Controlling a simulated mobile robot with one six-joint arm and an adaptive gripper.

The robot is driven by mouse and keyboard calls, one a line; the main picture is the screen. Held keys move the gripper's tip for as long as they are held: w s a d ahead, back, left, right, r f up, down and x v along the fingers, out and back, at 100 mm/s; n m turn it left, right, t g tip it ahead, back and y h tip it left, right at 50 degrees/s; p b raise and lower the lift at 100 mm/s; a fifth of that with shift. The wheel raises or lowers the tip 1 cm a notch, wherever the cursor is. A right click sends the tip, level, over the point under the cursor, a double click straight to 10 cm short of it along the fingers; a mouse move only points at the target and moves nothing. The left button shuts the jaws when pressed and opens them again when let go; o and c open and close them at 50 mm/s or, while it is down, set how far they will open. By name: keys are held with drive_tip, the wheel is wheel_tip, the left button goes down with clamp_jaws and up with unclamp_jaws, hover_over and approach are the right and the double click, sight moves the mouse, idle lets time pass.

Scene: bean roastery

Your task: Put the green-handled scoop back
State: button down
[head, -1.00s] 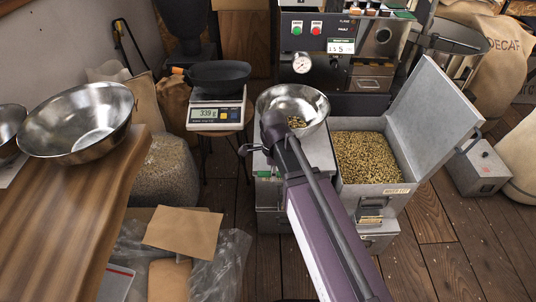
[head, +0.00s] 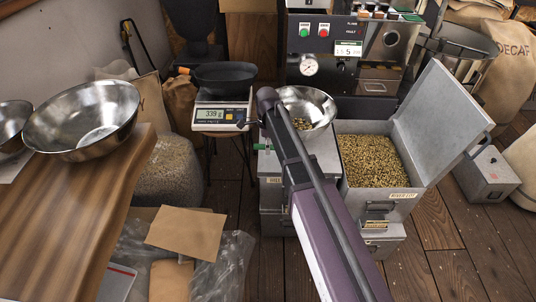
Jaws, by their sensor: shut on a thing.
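The fingers cannot be made out clearly. The open metal bin (head: 397,194) of pale green beans is to the right, its lid raised. A steel bowl (head: 322,101) with a few beans stands behind the arm.
A scale (head: 221,117) reading 339 g carries a black pan (head: 224,76), left of the arm. A wooden counter (head: 75,220) with steel bowls is at left. The roaster panel (head: 345,45) is behind.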

drive_tip(key=shift+f, duration=0.1)
drive_tip(key=shift+f+b, duration=1.7)
drive_tip(key=shift+b, duration=0.05)
drive_tip(key=c, duration=0.5)
unclamp_jaws()
drive_tip(key=shift+r, duration=0.1)
drive_tip(key=r+p, duration=0.4)
drive_tip(key=w+r+p, duration=0.1)
drive_tip(key=r+p, duration=0.3)
drive_tip(key=w+r+p, duration=0.1)
drive_tip(key=r+p, duration=0.2)
drive_tip(key=p, duration=0.1)
drive_tip(key=shift+a+r, duration=0.1)
drive_tip(key=shift+r, duration=0.3)
drive_tip(key=shift+s, duration=0.1)
